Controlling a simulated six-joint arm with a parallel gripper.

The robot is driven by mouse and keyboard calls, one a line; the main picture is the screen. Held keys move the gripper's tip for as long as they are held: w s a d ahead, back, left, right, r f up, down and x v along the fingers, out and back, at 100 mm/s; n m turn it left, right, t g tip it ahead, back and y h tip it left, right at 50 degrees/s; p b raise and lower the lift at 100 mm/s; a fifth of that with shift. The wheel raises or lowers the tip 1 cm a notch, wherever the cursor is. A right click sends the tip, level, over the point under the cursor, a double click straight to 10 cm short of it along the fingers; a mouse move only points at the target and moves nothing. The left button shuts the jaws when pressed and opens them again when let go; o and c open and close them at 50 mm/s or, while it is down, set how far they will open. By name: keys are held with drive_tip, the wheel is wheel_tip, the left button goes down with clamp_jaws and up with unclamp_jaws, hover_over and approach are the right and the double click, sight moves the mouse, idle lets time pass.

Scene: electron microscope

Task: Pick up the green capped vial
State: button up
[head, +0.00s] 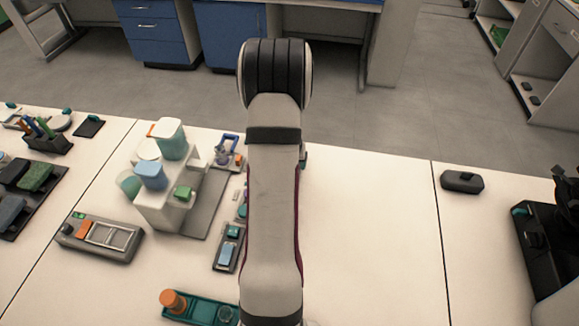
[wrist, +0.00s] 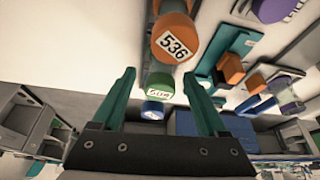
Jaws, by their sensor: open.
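The green capped vial (wrist: 160,80) shows in the wrist view with a white number label. It appears in the gap between the two dark green fingers of my gripper (wrist: 159,77), which are open and apart from it on both sides. How far it lies beyond the fingertips I cannot tell. An orange capped vial labelled 536 (wrist: 174,32) is nearer the top of the wrist view, and a blue capped vial (wrist: 153,108) is lower. In the head view my arm hides the gripper, and I cannot make out the green capped vial there.
In the head view, a teal tray (head: 190,315) with an orange capped item (head: 173,300) sits at the bench's front. A white stand (head: 165,208) with cups and a grey device (head: 100,238) are left of my arm. The bench right of my arm is mostly clear.

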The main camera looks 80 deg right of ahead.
clamp_jaws()
idle(0.3)
